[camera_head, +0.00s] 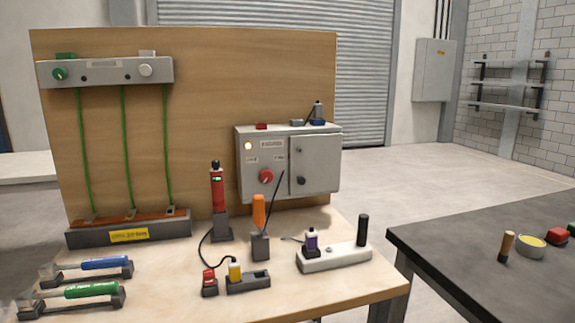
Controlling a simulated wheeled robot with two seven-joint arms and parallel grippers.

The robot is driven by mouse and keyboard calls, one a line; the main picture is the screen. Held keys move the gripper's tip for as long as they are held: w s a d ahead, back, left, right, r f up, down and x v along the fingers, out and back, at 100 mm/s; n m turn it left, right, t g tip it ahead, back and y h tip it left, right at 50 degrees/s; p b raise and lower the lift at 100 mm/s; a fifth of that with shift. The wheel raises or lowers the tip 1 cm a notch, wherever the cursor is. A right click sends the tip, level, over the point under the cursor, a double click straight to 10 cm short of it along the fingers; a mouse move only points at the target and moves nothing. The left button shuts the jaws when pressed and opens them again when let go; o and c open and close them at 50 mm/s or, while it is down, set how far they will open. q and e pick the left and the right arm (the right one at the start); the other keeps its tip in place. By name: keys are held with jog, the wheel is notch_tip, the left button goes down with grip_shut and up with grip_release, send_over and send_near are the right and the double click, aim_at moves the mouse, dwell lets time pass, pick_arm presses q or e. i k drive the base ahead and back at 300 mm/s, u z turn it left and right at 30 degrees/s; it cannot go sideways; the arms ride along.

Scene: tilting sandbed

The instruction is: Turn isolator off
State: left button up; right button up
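The isolator looks to be the grey box (290,163) mounted on the right part of the wooden board. On its front is a round red knob (266,176) with a pale pointer mark; I cannot read its setting. A small pale lamp (248,146) sits at the upper left of the front, and its right side is a door with a small dark latch (300,181). The box's labels are too small to read. Neither of my grippers is in view.
In front of the box stand a red tester (217,195), an orange-handled tool (259,212) with a thin dark rod, and a white block (334,257). Blue (105,264) and green (92,290) handled tools lie front left. A dark table (490,275) is at right.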

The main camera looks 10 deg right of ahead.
aim_at(266, 176)
jog(key=u, duration=0.1)
jog(key=k, duration=0.35)
jog(key=i, duration=0.9)
jog(key=u, duration=0.6)
